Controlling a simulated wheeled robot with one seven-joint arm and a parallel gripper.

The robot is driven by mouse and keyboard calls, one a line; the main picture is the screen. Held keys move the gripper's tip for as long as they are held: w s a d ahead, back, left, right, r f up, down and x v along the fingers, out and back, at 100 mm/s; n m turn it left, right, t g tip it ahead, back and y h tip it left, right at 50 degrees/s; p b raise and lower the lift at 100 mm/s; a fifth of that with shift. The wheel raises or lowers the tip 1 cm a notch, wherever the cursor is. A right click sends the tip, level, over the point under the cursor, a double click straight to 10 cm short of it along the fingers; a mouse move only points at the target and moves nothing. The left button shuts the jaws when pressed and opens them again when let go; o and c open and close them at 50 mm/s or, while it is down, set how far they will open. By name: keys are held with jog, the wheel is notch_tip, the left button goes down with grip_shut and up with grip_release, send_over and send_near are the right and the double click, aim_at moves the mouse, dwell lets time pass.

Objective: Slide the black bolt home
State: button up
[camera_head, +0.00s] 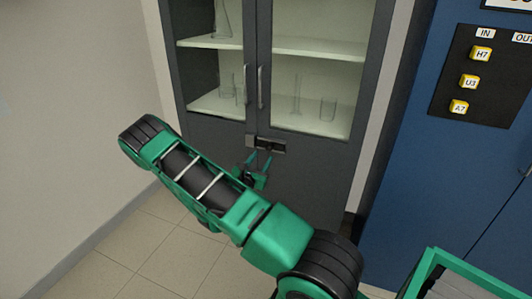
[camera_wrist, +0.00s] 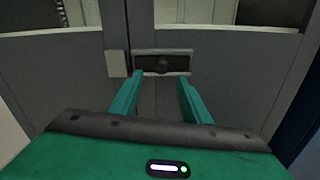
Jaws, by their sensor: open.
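The black bolt (camera_wrist: 162,64) sits in a grey metal plate on the dark grey cabinet doors, below the glass panes. A pale keeper block (camera_wrist: 117,64) is just left of the plate, across the door seam. In the head view the bolt (camera_head: 267,147) is small, and its exact position in the plate is hard to tell. My gripper (camera_wrist: 157,75) is open and empty, its two green fingers pointing at the plate, one toward each end of it. In the head view my gripper (camera_head: 260,158) is just below and in front of the plate; contact cannot be told.
The cabinet (camera_head: 305,170) has two vertical door handles (camera_head: 261,87) above the bolt and glassware on its shelves. A blue cabinet (camera_head: 430,170) with a panel of yellow buttons (camera_head: 469,81) stands at the right. A plain wall (camera_head: 70,90) is at the left, with tiled floor below.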

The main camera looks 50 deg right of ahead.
aim_at(269, 147)
jog(key=x, duration=0.7)
jog(key=shift+c, duration=0.3)
